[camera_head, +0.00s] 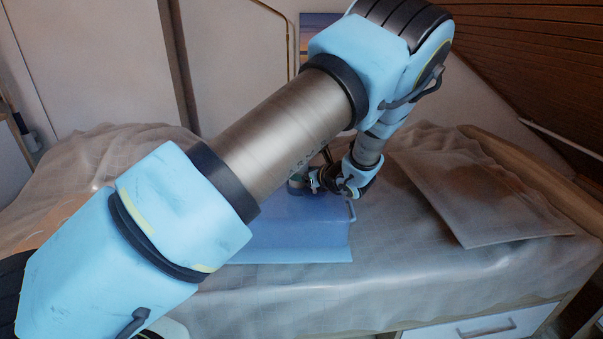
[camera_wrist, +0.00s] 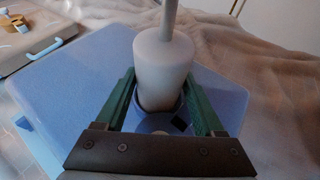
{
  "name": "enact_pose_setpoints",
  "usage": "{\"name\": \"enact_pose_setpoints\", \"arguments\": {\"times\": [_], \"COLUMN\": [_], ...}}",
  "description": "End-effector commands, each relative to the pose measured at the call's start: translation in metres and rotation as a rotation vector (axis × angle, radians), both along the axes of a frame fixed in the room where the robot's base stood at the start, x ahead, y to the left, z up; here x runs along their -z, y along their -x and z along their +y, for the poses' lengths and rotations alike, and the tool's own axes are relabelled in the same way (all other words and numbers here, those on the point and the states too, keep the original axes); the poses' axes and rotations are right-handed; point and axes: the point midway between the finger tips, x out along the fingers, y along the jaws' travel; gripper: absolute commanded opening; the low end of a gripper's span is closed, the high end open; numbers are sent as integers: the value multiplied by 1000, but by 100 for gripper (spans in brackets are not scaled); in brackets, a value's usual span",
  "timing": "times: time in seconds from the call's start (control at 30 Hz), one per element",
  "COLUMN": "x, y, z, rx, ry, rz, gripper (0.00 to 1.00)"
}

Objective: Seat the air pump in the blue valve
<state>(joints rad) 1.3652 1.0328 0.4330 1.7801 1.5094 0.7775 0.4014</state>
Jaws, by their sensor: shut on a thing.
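The air pump (camera_wrist: 162,60) is a pale grey tapered cylinder with a thin rod, seen in the wrist view. My gripper (camera_wrist: 160,82) has its green fingers on both sides of the pump and is shut on it. A blue ring, apparently the blue valve (camera_wrist: 172,121), shows around the pump's near end. I cannot tell whether the pump is inside it or only in front of it. In the head view my gripper (camera_head: 322,181) is low over the far part of a flat blue surface (camera_head: 300,240); the pump is too small to make out there.
The blue surface lies on a rumpled grey bed (camera_head: 400,270). A flat grey-brown panel (camera_head: 480,190) lies at the right. A tan case with a teal handle (camera_wrist: 45,47) shows at the wrist view's upper left. A white drawer (camera_head: 485,326) is below the bed.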

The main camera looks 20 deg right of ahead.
Motion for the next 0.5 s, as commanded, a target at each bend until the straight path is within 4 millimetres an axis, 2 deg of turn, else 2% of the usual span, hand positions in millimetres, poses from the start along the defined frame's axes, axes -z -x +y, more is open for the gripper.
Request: {"name": "enact_pose_setpoints", "arguments": {"times": [0.03, 0.07, 0.3, 0.5], "x": [1, 1, 0, 1], "y": [0, 0, 0, 0], "z": [0, 0, 0, 0], "rx": [0, 0, 0, 0], "ry": [0, 1, 0, 0], "rz": [-1, -1, -1, 0], "gripper": [0, 72, 100, 100]}}
